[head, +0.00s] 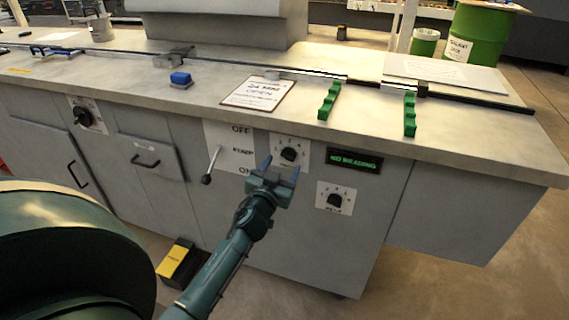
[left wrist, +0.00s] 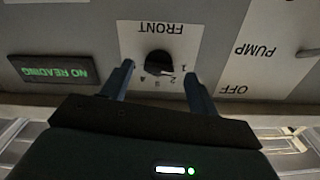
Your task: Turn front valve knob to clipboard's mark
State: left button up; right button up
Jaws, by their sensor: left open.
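The front valve knob (head: 289,154) is a black dial on a white plate (head: 301,142) with numbers, on the cabinet's front face. In the left wrist view the knob (left wrist: 158,62) sits upside down under the word FRONT. My left gripper (head: 281,172) is open and empty in front of this plate, its two blue fingers pointing at the panel. In the left wrist view the fingers (left wrist: 160,78) stand to either side of the knob, apart from it. The clipboard (head: 259,94) lies on the counter; its text seems to read "24 MM OPEN". My right gripper is not in view.
A green-lit display reading NO READING (head: 355,161) is right of the knob. Another dial (head: 334,200) is below it. The pump lever (head: 208,178) sticks out to the left. The counter edge (head: 420,152) overhangs above. Green racks (head: 329,100) stand on the counter.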

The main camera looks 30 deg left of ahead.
aim_at(288, 156)
pick_arm(q)
jog(key=shift+x, duration=1.25)
jog(key=shift+c, duration=0.3)
jog(key=c, duration=0.9)
